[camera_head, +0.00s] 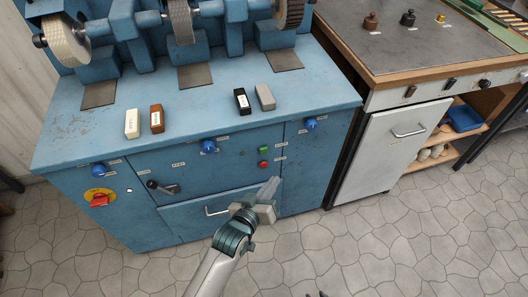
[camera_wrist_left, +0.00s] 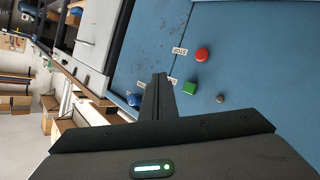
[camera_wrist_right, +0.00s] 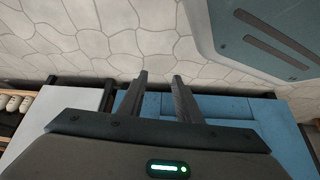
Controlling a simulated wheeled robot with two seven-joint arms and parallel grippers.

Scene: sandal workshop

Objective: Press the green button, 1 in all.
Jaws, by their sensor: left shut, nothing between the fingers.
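In the left wrist view the green button (camera_wrist_left: 190,87) sits near the red button (camera_wrist_left: 202,54) and a label reading STOP. My left gripper (camera_head: 274,182) is shut and empty, in front of the panel and below the buttons in the head view. Its fingers (camera_wrist_left: 160,82) show beside the green button in the left wrist view, and I see no contact. My right gripper (camera_wrist_right: 160,78) is open and empty in the right wrist view.
The blue machine (camera_head: 200,113) carries grinding wheels and small blocks on its top. Blue knobs (camera_head: 209,147), a red switch (camera_head: 98,200) and a drawer handle (camera_head: 216,211) stick out of its front. A white cabinet door (camera_head: 390,150) stands at right. The stone floor (camera_head: 400,240) is clear.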

